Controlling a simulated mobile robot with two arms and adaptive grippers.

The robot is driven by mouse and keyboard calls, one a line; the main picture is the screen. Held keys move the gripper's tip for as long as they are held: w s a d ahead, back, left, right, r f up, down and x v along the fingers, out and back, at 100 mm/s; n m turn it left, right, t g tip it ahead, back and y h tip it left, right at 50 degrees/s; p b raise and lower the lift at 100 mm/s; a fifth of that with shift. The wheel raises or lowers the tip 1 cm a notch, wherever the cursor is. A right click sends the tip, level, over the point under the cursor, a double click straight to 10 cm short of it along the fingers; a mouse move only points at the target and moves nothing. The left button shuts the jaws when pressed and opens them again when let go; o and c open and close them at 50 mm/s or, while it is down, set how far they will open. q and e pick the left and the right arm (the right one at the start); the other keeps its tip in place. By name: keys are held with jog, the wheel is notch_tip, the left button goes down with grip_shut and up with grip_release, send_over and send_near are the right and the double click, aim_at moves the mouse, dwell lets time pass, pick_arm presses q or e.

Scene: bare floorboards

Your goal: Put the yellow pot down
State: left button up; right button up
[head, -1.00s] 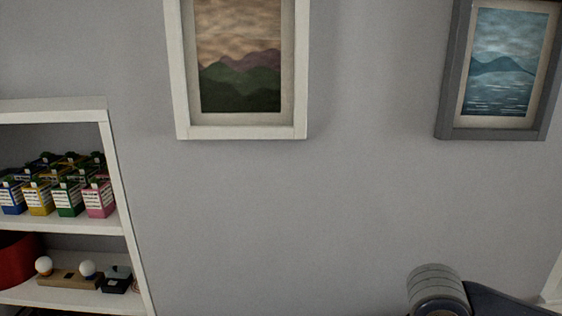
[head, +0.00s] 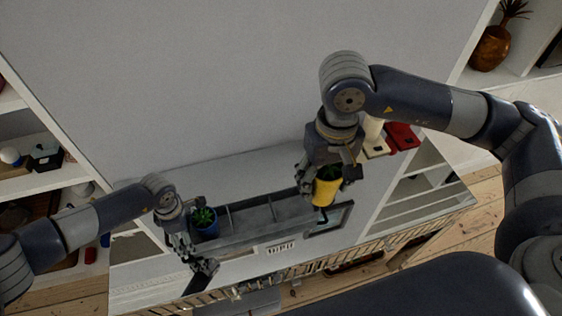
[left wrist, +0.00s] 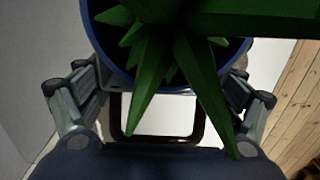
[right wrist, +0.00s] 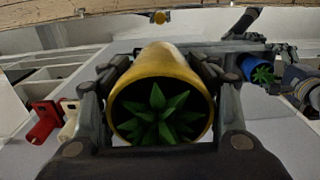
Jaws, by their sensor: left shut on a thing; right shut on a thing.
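The yellow pot (head: 326,191) with a green plant is held by my right gripper (head: 325,176), over the right part of the white surface in the head view. In the right wrist view the yellow pot (right wrist: 170,68) sits between the two fingers, its spiky plant facing the camera. My left gripper (head: 192,245) is shut on a blue pot (head: 206,229) with a green plant, at the left end of a grey divided tray. The left wrist view shows the blue pot's rim (left wrist: 97,42) and leaves close up. Whether either pot touches anything below is unclear.
The grey divided tray (head: 262,237) lies between the grippers, its visible compartments empty. A dark-framed item (head: 332,222) lies beside the yellow pot. Red (head: 403,136) and cream (head: 374,130) items stand behind my right gripper. Shelves flank both sides.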

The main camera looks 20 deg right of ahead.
jog(key=w+a+f, duration=0.2)
jog(key=w+f, duration=0.6)
jog(key=f, duration=0.2)
send_over(293, 211)
notch_tip(293, 211, down, 14)
jog(key=shift+f, duration=2.1)
jog(key=shift+f, duration=0.1)
jog(key=o, duration=1.1)
jog(key=shift+o, duration=0.2)
notch_tip(293, 211, up, 12)
